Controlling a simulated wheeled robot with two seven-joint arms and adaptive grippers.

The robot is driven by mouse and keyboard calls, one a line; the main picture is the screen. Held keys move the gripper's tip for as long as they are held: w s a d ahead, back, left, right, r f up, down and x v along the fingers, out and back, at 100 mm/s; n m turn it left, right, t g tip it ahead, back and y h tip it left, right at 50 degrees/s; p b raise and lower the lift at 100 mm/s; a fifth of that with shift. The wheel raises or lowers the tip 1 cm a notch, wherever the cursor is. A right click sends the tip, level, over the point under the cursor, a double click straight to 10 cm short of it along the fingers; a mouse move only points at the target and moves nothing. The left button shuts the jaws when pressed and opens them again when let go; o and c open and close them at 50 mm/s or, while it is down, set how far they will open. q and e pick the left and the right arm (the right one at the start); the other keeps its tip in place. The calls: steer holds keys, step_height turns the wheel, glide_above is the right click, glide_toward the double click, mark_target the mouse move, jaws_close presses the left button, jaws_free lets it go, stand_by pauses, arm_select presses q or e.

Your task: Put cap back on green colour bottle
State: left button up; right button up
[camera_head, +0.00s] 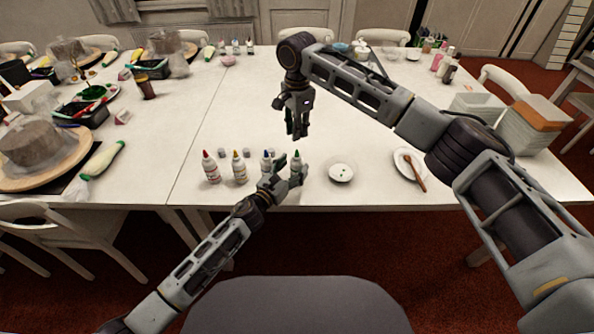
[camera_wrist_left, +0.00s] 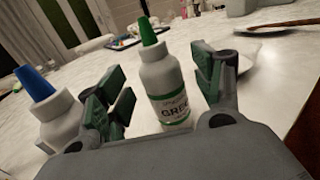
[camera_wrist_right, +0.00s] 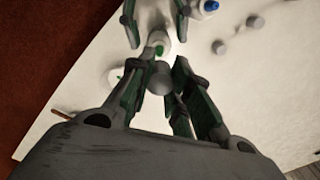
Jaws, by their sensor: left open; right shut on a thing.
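The green colour bottle (camera_head: 296,162) stands upright on the table, white with a green nozzle and no cap on it. In the left wrist view the bottle (camera_wrist_left: 168,85) shows a green label band and stands between the fingers of my open left gripper (camera_wrist_left: 163,85); contact is unclear. My right gripper (camera_head: 297,132) points down above and behind the bottle. In the right wrist view my right gripper (camera_wrist_right: 158,90) is shut on a small grey cap (camera_wrist_right: 164,82), near the green nozzle (camera_wrist_right: 159,50) and apparently above it.
Blue (camera_head: 266,160), yellow (camera_head: 239,167) and red (camera_head: 211,167) nozzle bottles stand in a row to the left, with grey caps (camera_head: 221,153) behind them. A white saucer (camera_head: 341,176) and a plate with a wooden spoon (camera_head: 411,170) are to the right.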

arm_select(q)
steer(key=shift+x, duration=1.35)
steer(key=shift+c, duration=0.3)
jaws_close()
